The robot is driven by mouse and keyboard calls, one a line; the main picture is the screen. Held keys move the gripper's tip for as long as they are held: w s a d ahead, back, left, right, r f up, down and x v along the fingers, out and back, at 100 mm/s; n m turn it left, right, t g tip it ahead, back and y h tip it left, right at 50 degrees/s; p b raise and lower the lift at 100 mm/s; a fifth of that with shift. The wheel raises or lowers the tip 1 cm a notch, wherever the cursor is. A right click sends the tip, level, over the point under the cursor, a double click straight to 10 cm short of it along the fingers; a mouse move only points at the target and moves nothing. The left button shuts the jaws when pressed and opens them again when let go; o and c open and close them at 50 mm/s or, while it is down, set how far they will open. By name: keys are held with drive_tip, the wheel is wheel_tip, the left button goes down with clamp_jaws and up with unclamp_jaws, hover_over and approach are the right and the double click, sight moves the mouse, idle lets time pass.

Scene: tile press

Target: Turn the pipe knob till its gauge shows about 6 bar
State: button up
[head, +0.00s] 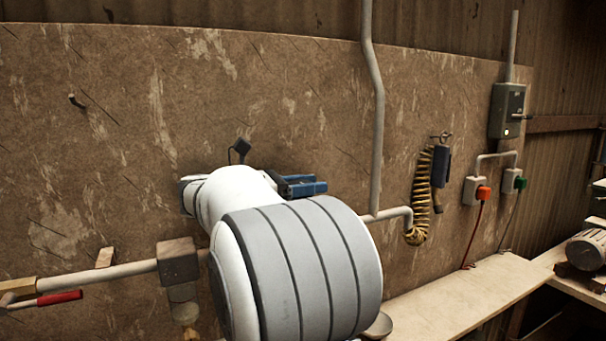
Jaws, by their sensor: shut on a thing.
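My gripper (302,186) shows only in part, as a blue and black piece beyond my white and grey arm. It is at the wall pipe (122,271), shut on what I take to be the pipe knob. My arm hides its fingertips and the knob itself. The gauge face is not visible either, so I cannot read a pressure. The pipe runs along the board and goes behind my arm. It comes out on the right (388,214), near a vertical pipe (377,120).
A red-handled valve (60,298) and a grey block with a bowl (178,262) sit left on the pipe. A coiled yellow hose (422,190) hangs at right, near sockets with red (482,193) and green plugs. A bench (450,300) runs below.

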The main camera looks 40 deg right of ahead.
sight(308, 181)
idle(0.5)
drive_tip(key=o, duration=1)
drive_tip(key=shift+d, duration=0.1)
wheel_tip(308, 181, up, 10)
drive_tip(key=shift+p, duration=0.65)
